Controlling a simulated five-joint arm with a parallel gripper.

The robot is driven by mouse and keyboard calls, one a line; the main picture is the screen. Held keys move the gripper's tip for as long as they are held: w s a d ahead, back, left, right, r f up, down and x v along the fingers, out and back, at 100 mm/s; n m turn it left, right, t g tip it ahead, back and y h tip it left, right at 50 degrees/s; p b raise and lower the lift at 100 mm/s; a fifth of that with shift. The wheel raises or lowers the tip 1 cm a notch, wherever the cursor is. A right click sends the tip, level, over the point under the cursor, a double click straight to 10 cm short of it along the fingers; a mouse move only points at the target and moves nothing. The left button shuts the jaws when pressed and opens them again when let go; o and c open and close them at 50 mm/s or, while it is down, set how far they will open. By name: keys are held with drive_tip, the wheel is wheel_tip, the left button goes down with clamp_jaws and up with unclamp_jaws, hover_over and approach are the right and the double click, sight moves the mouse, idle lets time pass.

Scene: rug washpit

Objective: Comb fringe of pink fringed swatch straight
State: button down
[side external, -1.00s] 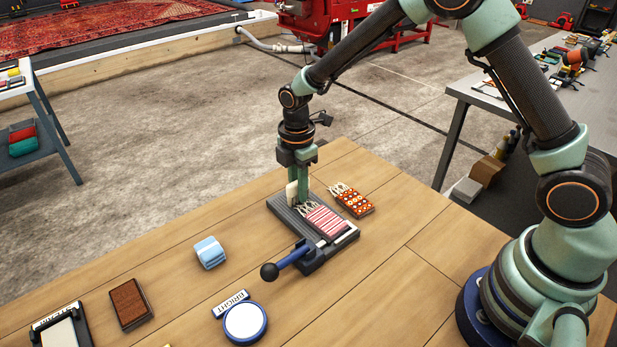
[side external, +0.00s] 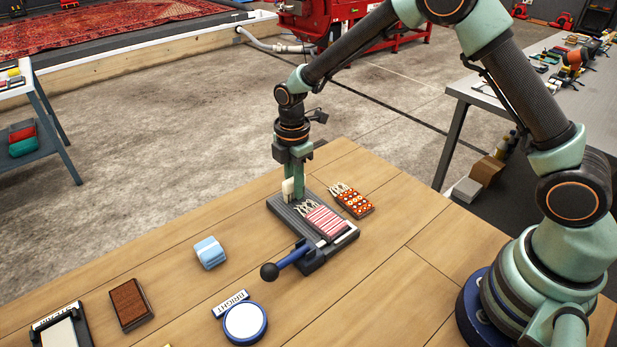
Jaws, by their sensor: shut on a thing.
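The pink fringed swatch (side external: 326,221), striped pink and white, lies on a dark grey clamp board (side external: 313,257). Its cream fringe (side external: 306,208) points toward the board's far-left end, and its strands look uneven and partly crossed. A blue clamp lever with a black knob (side external: 270,271) sits at the board's near side. My gripper (side external: 293,193) points down over the far-left end of the board, just beyond the fringe tips. It is shut on a small cream piece, apparently a comb (side external: 287,189). Its teeth are too small to see, and I cannot tell whether it touches the board.
An orange patterned swatch (side external: 355,203) with cream fringe lies just right of the board. A light blue folded cloth (side external: 210,252), a brown block (side external: 130,304), a round blue-rimmed dish (side external: 245,322) and a "BRIGHT" label (side external: 231,301) lie left and near.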

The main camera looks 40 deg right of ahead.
drive_tip(key=shift+r, duration=2.5)
drive_tip(key=s, duration=0.4)
drive_tip(key=shift+s, duration=0.2)
drive_tip(key=shift+s+f, duration=0.2)
drive_tip(key=shift+f, duration=1.8)
drive_tip(key=shift+f, duration=0.5)
drive_tip(key=shift+r, duration=0.15)
drive_tip(key=shift+w+r, duration=0.1)
drive_tip(key=shift+w, duration=0.2)
